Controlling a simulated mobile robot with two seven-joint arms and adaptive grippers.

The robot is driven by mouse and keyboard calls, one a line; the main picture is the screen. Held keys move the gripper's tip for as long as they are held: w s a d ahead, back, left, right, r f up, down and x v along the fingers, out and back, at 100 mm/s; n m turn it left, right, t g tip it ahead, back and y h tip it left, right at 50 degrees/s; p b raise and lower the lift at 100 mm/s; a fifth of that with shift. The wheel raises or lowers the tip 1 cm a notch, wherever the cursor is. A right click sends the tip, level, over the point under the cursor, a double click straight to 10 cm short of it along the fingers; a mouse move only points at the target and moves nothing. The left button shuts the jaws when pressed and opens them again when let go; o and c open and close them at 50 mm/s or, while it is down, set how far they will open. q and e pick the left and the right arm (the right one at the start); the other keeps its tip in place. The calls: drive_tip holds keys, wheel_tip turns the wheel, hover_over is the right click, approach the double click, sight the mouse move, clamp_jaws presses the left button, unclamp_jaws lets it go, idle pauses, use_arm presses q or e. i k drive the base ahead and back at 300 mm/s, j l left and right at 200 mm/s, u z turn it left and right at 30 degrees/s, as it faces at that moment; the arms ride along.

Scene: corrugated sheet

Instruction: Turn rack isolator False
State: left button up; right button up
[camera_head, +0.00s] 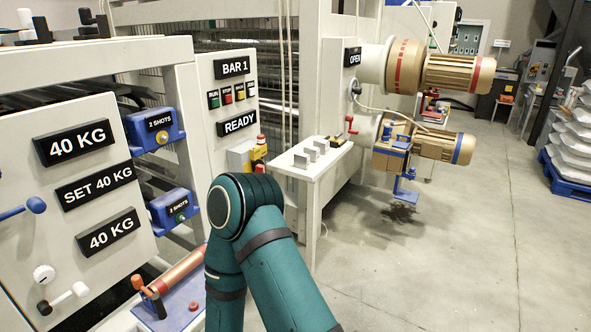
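No part in view is labelled as the rack isolator, so I cannot tell which one it is. A red and yellow switch (259,154) stands beside a small yellow and grey box (241,156), under the READY sign on the white BAR 1 panel (208,72). A red crank-like handle (351,125) sits further right, above a white shelf. One of my teal arms rises from the bottom centre, and its bent joint covers the area just below the switch. Neither gripper is in view.
A white shelf (308,173) with several grey blocks juts out right of my arm. Tan motors (440,70) stick out beyond it. A left panel (25,160) carries 40 KG signs, a blue knob and levers. Open grey floor (460,220) lies to the right.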

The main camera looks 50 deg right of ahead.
sight(257, 166)
drive_tip(key=z, duration=1.35)
